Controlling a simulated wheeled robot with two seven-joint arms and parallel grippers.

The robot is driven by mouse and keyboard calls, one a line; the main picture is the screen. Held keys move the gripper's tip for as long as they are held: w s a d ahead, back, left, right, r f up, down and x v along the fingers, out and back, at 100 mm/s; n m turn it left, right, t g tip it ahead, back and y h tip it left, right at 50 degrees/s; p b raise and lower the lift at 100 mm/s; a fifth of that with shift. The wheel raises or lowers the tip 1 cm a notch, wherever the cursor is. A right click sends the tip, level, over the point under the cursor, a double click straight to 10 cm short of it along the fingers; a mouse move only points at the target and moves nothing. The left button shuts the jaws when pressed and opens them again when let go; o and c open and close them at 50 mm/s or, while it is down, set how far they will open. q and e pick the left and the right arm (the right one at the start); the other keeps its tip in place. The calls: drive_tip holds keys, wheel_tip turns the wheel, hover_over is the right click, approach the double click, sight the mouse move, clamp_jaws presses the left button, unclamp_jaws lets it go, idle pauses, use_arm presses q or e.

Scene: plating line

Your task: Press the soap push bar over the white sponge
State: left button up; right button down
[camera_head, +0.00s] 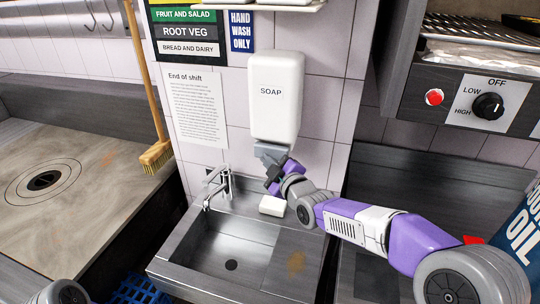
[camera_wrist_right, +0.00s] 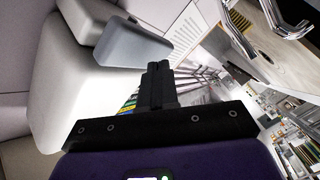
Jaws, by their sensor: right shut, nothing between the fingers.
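The white soap dispenser (camera_head: 275,95), marked SOAP, hangs on the tiled wall pillar. Its grey push bar (camera_head: 267,150) sticks out at the bottom. My right gripper (camera_head: 272,172) is shut and empty, just below and in front of the push bar. In the right wrist view the dark fingers (camera_wrist_right: 155,75) point towards the grey push bar (camera_wrist_right: 130,45), close beside it; I cannot tell whether they touch. The white sponge (camera_head: 272,206) lies on the sink's back ledge, below the gripper and the dispenser. My left gripper is out of view.
A steel hand sink (camera_head: 225,245) with a tap (camera_head: 218,187) lies below the dispenser. A broom (camera_head: 157,155) hangs at the left. A control knob panel (camera_head: 487,103) and a blue oil container (camera_head: 520,235) are at the right. A shelf edge is above the dispenser.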

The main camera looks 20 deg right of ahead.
drive_tip(key=shift+w+d, duration=0.5)
drive_tip(key=shift+w, duration=0.2)
idle(1.1)
idle(0.4)
drive_tip(key=shift+s+a+f+b, duration=0.1)
drive_tip(key=shift+s+a+b, duration=0.45)
drive_tip(key=shift+s+b, duration=0.35)
drive_tip(key=shift+a, duration=0.1)
drive_tip(key=shift+s+a, duration=0.45)
drive_tip(key=shift+s, duration=0.25)
drive_tip(key=shift+s+a, duration=0.5)
drive_tip(key=shift+s, duration=0.25)
drive_tip(key=shift+s+a, duration=0.45)
drive_tip(key=shift+s, duration=0.25)
